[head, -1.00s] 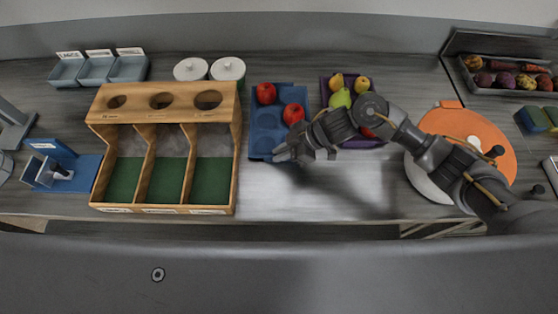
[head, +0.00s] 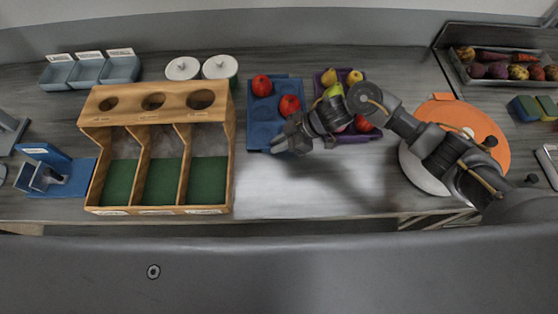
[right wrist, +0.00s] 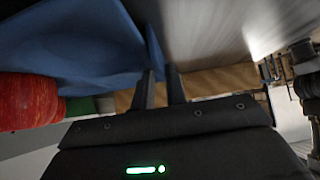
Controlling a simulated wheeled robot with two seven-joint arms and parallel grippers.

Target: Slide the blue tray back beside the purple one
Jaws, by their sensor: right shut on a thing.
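The blue tray (head: 264,131) lies on the counter with two red apples in its round pockets. The purple tray (head: 319,84) is just to its right, with a narrow gap between them. The blue tray's front edge sits slightly nearer the counter's front than the purple one's. My right gripper (head: 280,146) is at the blue tray's front edge. In the right wrist view its two fingers (right wrist: 160,90) are shut on the tray's blue wall (right wrist: 150,40). My right arm hides part of the purple tray. My left gripper is not in view.
A wooden three-bay box (head: 226,160) stands close to the left of the blue tray. Two white canisters (head: 220,67) stand behind it. Yellow and green fruit (head: 329,77) and a red fruit fill the purple tray. An orange disc (head: 490,128) lies right. The counter in front of the trays is clear.

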